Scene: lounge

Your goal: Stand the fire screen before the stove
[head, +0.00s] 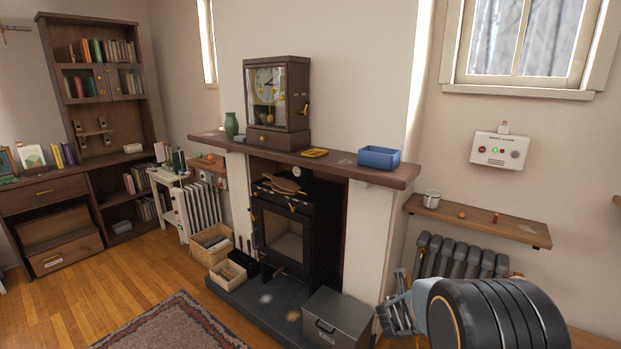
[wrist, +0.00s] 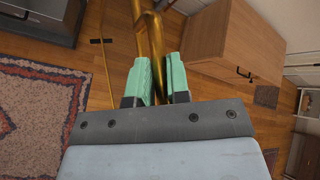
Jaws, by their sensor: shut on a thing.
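The black stove (head: 284,232) stands in the fireplace under the wooden mantel, with its glass door facing the room. My gripper (wrist: 158,78) has green fingers, shut on a brass bar, which appears to be part of the fire screen (wrist: 152,38). A thin brass line to its left may be the screen's edge. The rest of the screen is hidden or out of frame.
A grey lidded metal box (head: 338,318) sits on the dark hearth slab (head: 262,300), right of the stove door. Wooden crates (head: 212,243) stand at the left. A patterned rug (head: 175,325) lies in front. A wooden cabinet (wrist: 238,35) is close right of the brass bar in the wrist view.

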